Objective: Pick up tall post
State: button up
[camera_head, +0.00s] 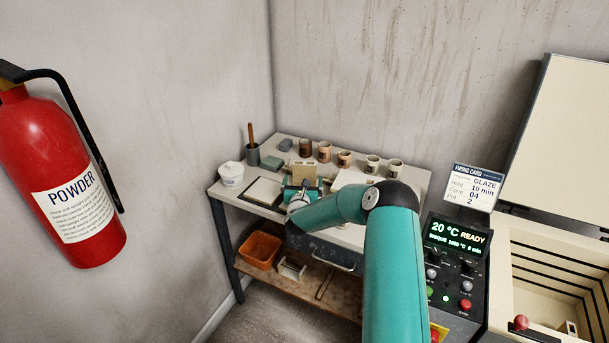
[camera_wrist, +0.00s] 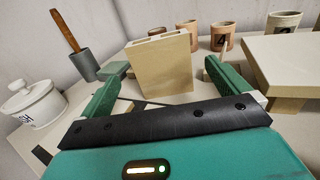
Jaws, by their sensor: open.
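The tall post looks like a beige, upright rectangular block (camera_wrist: 160,68) with slots in its top, standing on the table in the wrist view. In the head view a beige block (camera_head: 303,166), apparently the same post, shows just behind my gripper and is partly hidden. My gripper (camera_wrist: 160,80) is open and empty. Its two green fingers point at the post, one toward each side, with visible gaps. I cannot tell how far the fingertips reach along it. In the head view my gripper (camera_head: 300,186) is low over the table.
A pale slab (camera_wrist: 290,58) on a support stands close right of my right finger. A white lidded jar (camera_wrist: 33,103) and a grey pot with a wooden-handled tool (camera_wrist: 82,62) are left. Several cups (camera_head: 345,158) line the table's back. The kiln (camera_head: 565,270) is open at right.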

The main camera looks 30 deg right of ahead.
aim_at(304, 168)
jog(key=x, duration=0.7)
jog(key=shift+w+d+r, duration=0.1)
jog(key=c, duration=1.1)
jog(key=shift+r, duration=0.1)
jog(key=shift+c, duration=0.2)
jog(key=shift+r, duration=0.1)
jog(key=shift+r, duration=0.55)
jog(key=s+a+r, duration=0.4)
jog(key=s+r, duration=0.7)
jog(key=s, duration=0.2)
jog(key=shift+a+r, duration=0.2)
jog(key=shift+r, duration=0.05)
jog(key=shift+s, duration=0.25)
